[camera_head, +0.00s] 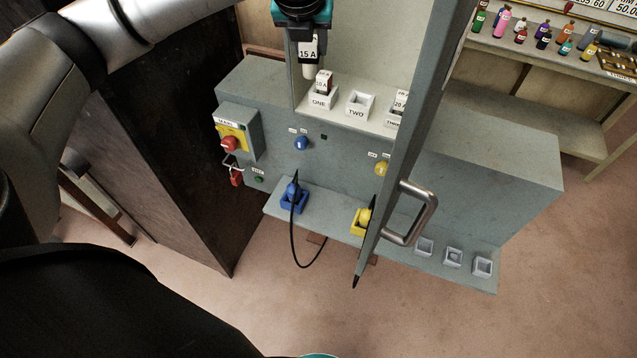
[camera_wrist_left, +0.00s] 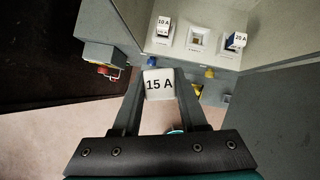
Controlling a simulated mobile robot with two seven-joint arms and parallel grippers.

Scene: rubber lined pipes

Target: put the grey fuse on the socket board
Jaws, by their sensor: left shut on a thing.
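My left gripper (camera_head: 308,42) is shut on the pale grey fuse labelled "15 A" (camera_head: 308,52), held above the cabinet's left part. The fuse also shows between the fingers in the left wrist view (camera_wrist_left: 158,84). The white socket board (camera_head: 342,118) carries three sockets. Socket ONE (camera_head: 321,103) holds a fuse labelled "10 A" (camera_head: 323,83). Socket TWO (camera_head: 360,104) is empty; it also shows in the left wrist view (camera_wrist_left: 197,39). Socket THREE (camera_head: 393,122) holds a fuse labelled "20 A" (camera_head: 401,100), partly hidden by the door.
An open grey cabinet door (camera_head: 420,130) with a metal handle (camera_head: 412,212) stands right of the sockets. Below are a blue plug (camera_head: 293,195), a yellow plug (camera_head: 363,220) and a red knob with a padlock (camera_head: 229,144). A shelf of bottles (camera_head: 545,35) stands behind right.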

